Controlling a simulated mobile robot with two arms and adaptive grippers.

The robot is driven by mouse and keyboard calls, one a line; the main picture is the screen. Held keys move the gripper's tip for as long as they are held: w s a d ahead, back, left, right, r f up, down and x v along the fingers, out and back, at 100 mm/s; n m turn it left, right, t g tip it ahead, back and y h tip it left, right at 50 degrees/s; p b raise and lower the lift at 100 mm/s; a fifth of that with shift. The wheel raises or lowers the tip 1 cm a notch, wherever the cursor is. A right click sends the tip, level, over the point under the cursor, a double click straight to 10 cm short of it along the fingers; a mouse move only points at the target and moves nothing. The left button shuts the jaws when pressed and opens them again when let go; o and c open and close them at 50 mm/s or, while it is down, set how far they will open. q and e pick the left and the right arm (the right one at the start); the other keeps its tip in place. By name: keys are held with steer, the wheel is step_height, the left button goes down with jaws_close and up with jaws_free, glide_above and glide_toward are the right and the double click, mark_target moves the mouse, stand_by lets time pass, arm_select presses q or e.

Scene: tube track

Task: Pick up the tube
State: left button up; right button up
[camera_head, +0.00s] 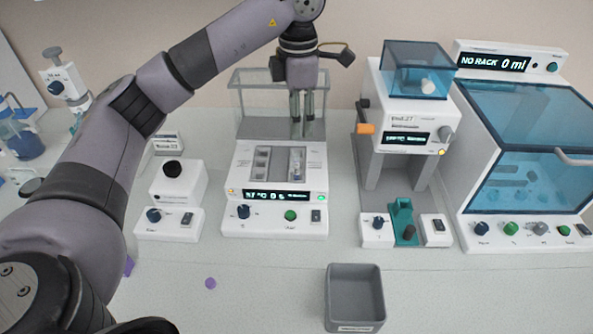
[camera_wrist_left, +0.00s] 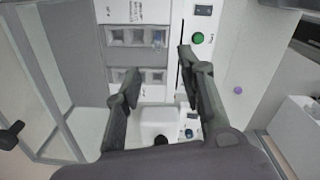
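A small clear tube (camera_head: 297,167) appears to stand in the right-hand column of slots of the white block device (camera_head: 240,212). It also shows as a small bluish shape in the left wrist view (camera_wrist_left: 158,38), in the end slot of one row. My left gripper (camera_head: 303,118) points down above the back of this device. In the left wrist view its fingers (camera_wrist_left: 160,66) are spread with nothing between them. The tube lies beyond the fingertips, apart from them. My right gripper is in neither view.
A clear-walled frame (camera_head: 238,100) stands right behind the block device. A white press-like machine (camera_head: 405,135) and a blue-windowed cabinet (camera_head: 530,130) stand to the right. A grey bin (camera_head: 354,288) and a purple disc (camera_head: 210,283) lie in front. The front bench is mostly clear.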

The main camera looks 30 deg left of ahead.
mark_target(296, 156)
arm_select(q)
step_height(296, 156, down, 6)
steer(key=shift+w+r+p, duration=0.1)
steer(key=shift+p, duration=0.2)
steer(key=shift+f, duration=0.55)
steer(key=shift+a+f+p, duration=0.1)
steer(key=shift+f+p, duration=0.2)
steer(key=shift+p, duration=0.1)
step_height(296, 156, down, 4)
steer(key=shift+a+r+p, duration=0.15)
steer(key=shift+r+p, duration=0.05)
steer(key=shift+p, duration=0.6)
steer(key=shift+f, duration=0.45)
jaws_close()
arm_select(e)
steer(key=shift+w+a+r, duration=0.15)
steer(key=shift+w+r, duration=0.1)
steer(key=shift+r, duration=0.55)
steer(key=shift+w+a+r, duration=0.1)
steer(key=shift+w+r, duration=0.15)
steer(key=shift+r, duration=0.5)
arm_select(q)
step_height(296, 156, up, 8)
steer(key=shift+w+f+b, duration=0.1)
steer(key=shift+b, duration=0.95)
step_height(296, 156, up, 12)
steer(key=p, duration=0.1)
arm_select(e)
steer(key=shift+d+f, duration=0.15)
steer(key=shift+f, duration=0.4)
